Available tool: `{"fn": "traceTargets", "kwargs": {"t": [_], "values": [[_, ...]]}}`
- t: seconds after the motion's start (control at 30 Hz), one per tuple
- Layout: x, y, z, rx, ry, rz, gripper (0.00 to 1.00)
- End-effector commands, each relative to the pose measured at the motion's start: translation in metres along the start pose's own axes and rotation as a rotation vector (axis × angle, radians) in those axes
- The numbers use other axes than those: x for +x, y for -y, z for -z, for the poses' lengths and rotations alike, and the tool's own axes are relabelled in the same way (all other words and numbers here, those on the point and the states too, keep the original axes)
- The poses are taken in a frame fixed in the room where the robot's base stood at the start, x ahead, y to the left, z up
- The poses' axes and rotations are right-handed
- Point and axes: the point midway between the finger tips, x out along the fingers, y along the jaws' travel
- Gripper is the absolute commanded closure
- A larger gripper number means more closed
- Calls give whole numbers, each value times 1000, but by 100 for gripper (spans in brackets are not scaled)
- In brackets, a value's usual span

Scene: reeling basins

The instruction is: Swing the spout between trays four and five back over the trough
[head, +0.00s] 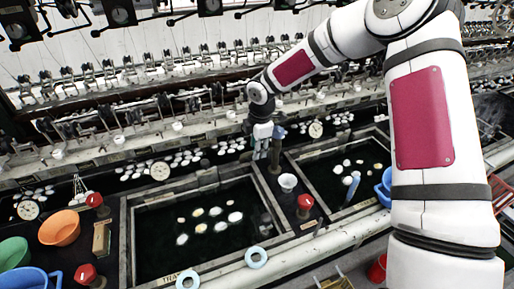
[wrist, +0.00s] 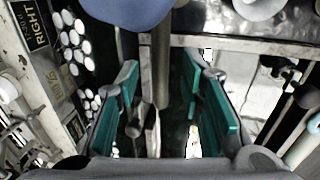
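My gripper (head: 265,148) points down at the divider between two dark water basins, the left tray (head: 140,240) and the right tray (head: 338,203). Beside it is a blue-topped upright pipe (head: 276,155), which looks like the spout. In the wrist view, the teal-padded fingers (wrist: 160,100) stand apart with a grey-brown rod (wrist: 161,60) between them. I see gaps on both sides of the rod. A blue rounded part (wrist: 128,8) covers the top of that view. The dark trough (head: 110,183) with white cocoons runs behind the trays. The spout's outlet is hidden by my gripper.
A white cup (head: 288,182) and a red knob (head: 305,203) stand on the divider. Reeling machinery (head: 130,75) lines the back. An orange bowl (head: 60,228) and a green bowl (head: 12,253) are at left. A blue bowl (head: 385,185) is at right.

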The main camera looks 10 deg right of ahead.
Motion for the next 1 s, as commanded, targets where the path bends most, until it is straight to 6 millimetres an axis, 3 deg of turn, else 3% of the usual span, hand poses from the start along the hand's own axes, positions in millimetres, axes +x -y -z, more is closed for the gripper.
{"fn": "traceTargets", "kwargs": {"t": [0.37,0.4,0.53,0.57,1.0], "values": [[7,0,-1,1,1,0,65],[7,0,-1,1,1,0,68],[7,0,0,0,1,0,97],[7,0,0,0,1,0,100],[8,-4,0,38,9,-1,100]]}}
